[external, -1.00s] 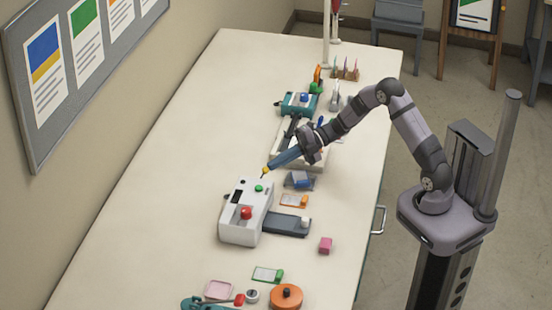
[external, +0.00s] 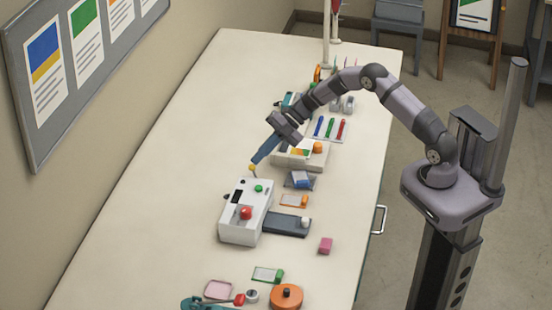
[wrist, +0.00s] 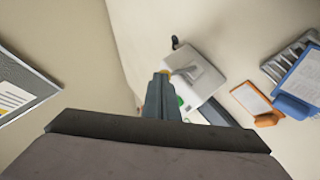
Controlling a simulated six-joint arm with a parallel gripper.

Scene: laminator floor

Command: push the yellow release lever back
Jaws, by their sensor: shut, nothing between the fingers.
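The white laminator (external: 245,212) stands on the table, with a green button and a red knob on top. Its release lever, a thin stem with a yellow knob (external: 252,168), rises from the far end and leans toward the wall side. My gripper (external: 257,160) is shut and empty, pointing down and left, with its tip right at the yellow knob. In the wrist view the shut fingers (wrist: 160,85) overlap the knob, and only a sliver of yellow (wrist: 165,72) shows past them. I cannot tell exactly where they touch.
A dark grey tray (external: 287,223) extends from the laminator's right side. A blue item on a grey stand (external: 299,180) and an orange-edged card (external: 294,201) lie nearby. The table left of the laminator is clear.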

